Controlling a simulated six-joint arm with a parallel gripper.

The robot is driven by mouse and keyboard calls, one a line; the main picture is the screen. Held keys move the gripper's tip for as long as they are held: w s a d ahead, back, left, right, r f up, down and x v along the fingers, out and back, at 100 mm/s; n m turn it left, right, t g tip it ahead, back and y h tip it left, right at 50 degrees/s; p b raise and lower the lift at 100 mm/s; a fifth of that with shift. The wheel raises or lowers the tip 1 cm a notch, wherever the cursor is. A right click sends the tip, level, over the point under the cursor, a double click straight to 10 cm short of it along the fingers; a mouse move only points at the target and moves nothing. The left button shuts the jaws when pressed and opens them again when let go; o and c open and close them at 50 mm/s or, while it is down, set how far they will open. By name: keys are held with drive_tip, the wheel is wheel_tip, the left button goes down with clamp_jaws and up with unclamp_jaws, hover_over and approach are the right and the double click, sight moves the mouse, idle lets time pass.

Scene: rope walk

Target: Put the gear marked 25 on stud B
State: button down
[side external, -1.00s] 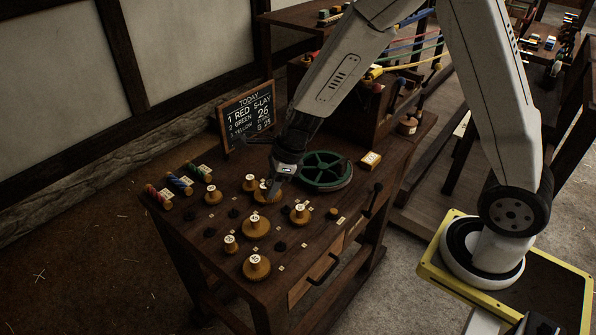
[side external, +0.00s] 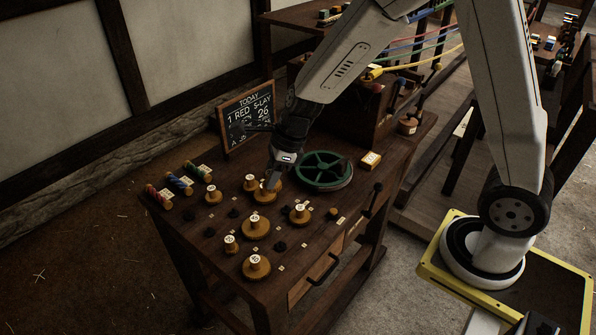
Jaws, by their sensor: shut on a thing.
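Several round wooden gears with pale marked caps stand on the dark bench. My gripper (side external: 272,184) points down and is shut on a wooden gear (side external: 264,195) beside the green wheel; its fingers partly hide this gear. The gear looks to be at bench level, and I cannot tell if it is lifted. Other gears stand nearer the front, such as one large gear (side external: 255,228) and another at the front edge (side external: 256,269). The cap numbers are too small to read surely, so I cannot tell which is 25. Small dark studs (side external: 281,246) have tiny tags; I cannot make out B.
A green spoked wheel (side external: 321,170) lies right of my gripper. A chalkboard (side external: 247,118) stands at the bench's back. Coloured spools (side external: 180,185) lie at the left edge. A box with coloured strands (side external: 365,105) stands behind the wheel.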

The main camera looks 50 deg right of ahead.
idle(0.4)
drive_tip(key=shift+w+d+f+m, duration=0.3)
drive_tip(key=shift+f, duration=0.15)
drive_tip(key=w+d+f+m, duration=0.1)
drive_tip(key=d+f, duration=0.1)
drive_tip(key=f, duration=0.1)
drive_tip(key=w+d+f+m+t+h, duration=0.1)
drive_tip(key=d+f+m, duration=0.1)
drive_tip(key=d, duration=0.1)
drive_tip(key=w+d+f+m, duration=0.1)
drive_tip(key=d+f+m, duration=0.1)
drive_tip(key=f, duration=0.1)
drive_tip(key=shift+d+f+t+h, duration=0.3)
drive_tip(key=shift+d+h, duration=0.1)
drive_tip(key=shift+f, duration=0.35)
drive_tip(key=shift+f, duration=2.55)
drive_tip(key=shift+f, duration=0.7)
